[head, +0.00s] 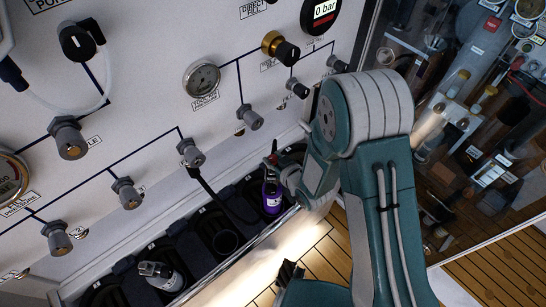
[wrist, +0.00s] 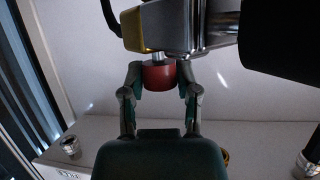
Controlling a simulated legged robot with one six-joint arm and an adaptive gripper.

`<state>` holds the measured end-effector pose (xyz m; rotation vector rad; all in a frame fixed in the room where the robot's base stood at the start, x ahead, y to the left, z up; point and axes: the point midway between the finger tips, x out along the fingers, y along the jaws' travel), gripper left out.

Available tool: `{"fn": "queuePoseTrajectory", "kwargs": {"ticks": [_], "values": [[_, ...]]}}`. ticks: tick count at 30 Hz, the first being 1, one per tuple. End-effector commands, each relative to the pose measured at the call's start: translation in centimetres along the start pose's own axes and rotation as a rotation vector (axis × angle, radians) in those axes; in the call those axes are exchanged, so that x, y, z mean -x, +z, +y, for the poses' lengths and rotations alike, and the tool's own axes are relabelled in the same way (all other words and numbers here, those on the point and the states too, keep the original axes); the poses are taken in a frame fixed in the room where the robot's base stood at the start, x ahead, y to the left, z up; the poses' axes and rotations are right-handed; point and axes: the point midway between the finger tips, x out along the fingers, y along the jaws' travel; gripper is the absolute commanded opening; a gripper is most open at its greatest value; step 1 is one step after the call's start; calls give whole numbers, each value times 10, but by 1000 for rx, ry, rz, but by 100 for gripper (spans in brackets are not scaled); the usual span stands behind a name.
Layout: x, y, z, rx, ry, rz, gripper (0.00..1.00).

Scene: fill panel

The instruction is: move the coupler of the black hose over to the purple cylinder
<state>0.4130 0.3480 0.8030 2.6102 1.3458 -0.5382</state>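The purple cylinder (head: 271,196) stands upright in a dark rack slot below the panel, with a label on its side. My gripper (head: 275,172) is just above its top. In the wrist view, my gripper's fingers (wrist: 160,88) press on both sides of a red knob (wrist: 158,77), which sits on a grey metal fitting (wrist: 180,25) with a yellow part. This fitting looks like the coupler, at or over the cylinder's top; whether it is seated is unclear. The black hose (head: 205,187) hangs from a panel valve and runs down toward the rack; its far end is hidden.
The white panel carries a gauge (head: 202,78) and several grey knobs. A grey-topped cylinder (head: 160,274) stands in the rack at lower left, and an empty slot (head: 226,241) lies between the cylinders. A clear glass-like pane (head: 440,150) is at right.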

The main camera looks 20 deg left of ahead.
Motion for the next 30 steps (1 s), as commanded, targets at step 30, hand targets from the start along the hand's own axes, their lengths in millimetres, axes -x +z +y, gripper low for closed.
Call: {"fn": "queuePoseTrajectory", "kwargs": {"ticks": [30], "values": [[72, 0, 1, -1, 1, -1, 78]]}}
